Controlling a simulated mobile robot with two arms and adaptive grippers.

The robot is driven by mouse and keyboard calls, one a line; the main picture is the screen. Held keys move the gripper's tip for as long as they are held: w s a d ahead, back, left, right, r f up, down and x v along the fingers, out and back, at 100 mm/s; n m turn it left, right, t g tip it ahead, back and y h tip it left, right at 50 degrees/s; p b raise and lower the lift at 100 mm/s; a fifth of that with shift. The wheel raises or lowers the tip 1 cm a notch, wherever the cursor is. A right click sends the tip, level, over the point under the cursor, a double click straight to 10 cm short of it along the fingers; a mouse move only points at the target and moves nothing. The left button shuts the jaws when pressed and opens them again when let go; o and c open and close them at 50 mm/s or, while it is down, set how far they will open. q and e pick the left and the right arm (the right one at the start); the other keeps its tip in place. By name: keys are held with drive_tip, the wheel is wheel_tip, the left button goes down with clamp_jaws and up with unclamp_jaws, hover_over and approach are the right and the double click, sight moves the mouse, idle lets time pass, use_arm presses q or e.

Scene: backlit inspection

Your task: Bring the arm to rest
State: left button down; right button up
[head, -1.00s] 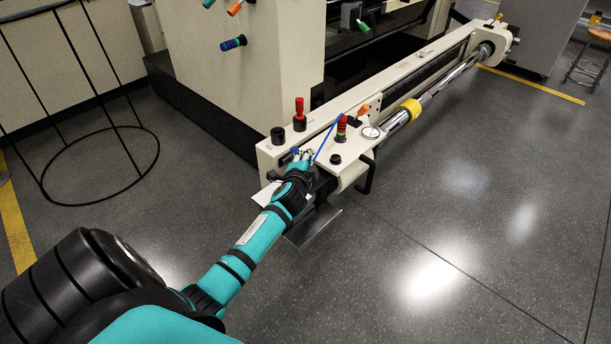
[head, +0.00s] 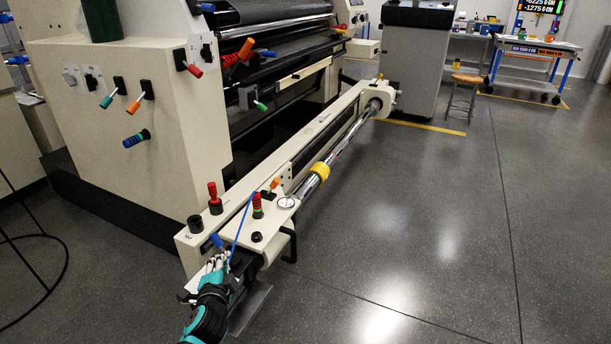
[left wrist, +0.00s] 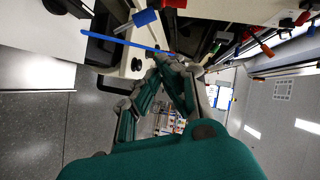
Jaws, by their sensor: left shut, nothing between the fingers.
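My left gripper (head: 217,266) is at the near end of the long cream machine rail (head: 190,240), just below a blue-handled lever (head: 217,240). In the left wrist view its fingers (left wrist: 178,66) are closed together with nothing between them. A thin blue rod (head: 240,232) passes close to the fingertips. It also crosses in front of them in the left wrist view (left wrist: 110,40); I cannot tell whether they touch. Most of my left arm is below the head picture. My right gripper is not in view.
The rail's end carries a red knob (head: 214,196), a red-green stack light (head: 257,206), a gauge (head: 286,203) and a black handle (head: 291,244). A grey sheet-metal piece (head: 248,308) sits below. A black wire frame (head: 45,262) stands left. The floor to the right is clear.

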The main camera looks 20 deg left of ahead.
use_arm(q)
drive_tip(key=s+d+f+n+g+h, duration=0.3)
drive_tip(key=s+d+g+h, duration=0.15)
drive_tip(key=s+d, duration=0.8)
drive_tip(key=s+d+f+n+g+h, duration=0.3)
drive_tip(key=s+d+g, duration=0.45)
drive_tip(key=s, duration=0.75)
wheel_tip(320, 180, down, 13)
drive_tip(key=s+p, duration=0.2)
drive_tip(key=p, duration=1.2)
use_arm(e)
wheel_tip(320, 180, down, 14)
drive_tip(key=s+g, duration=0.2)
use_arm(q)
drive_tip(key=s+a+f+p, duration=0.1)
drive_tip(key=s+p, duration=0.3)
drive_tip(key=s, duration=0.4)
drive_tip(key=s+a+f+p, duration=0.1)
drive_tip(key=s+f+p, duration=0.2)
drive_tip(key=s+p, duration=0.2)
drive_tip(key=s, duration=0.2)
drive_tip(key=shift+s+f+g, duration=0.4)
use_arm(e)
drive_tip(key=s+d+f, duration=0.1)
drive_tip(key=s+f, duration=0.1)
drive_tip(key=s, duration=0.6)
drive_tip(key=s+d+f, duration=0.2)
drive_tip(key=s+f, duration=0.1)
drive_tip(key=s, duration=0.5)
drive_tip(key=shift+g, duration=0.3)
